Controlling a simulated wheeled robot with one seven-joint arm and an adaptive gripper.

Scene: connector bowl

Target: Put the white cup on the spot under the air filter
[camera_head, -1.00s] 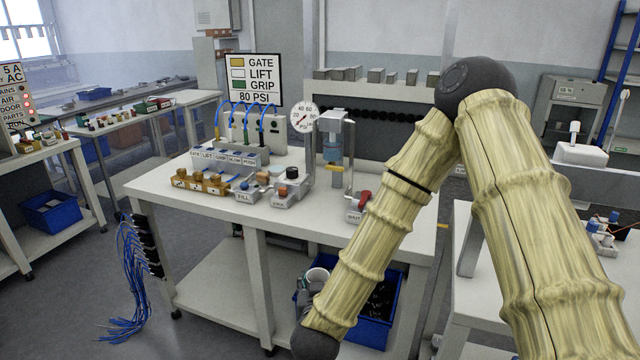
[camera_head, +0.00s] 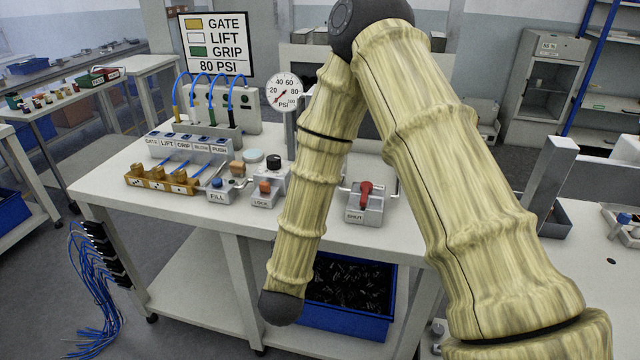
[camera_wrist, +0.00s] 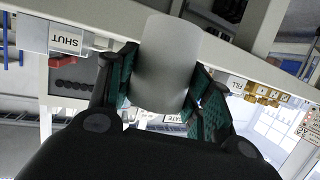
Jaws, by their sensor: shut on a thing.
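The white cup (camera_wrist: 170,60) fills the upper middle of the wrist view. My gripper (camera_wrist: 163,88) is shut on it, with a green-padded finger at each side. In the head view my arm reaches down in front of the workbench, and neither the gripper nor the cup shows there. The air filter and the spot under it are hidden behind my arm in the head view. I cannot make them out in the wrist view.
The workbench (camera_head: 110,190) carries a FILL block (camera_head: 221,190), a LOCK block (camera_head: 265,195) and a SHUT valve with a red handle (camera_head: 366,195). A pressure gauge (camera_head: 284,92) stands behind. A blue bin (camera_head: 340,318) sits below. Bare tabletop shows along the front edge.

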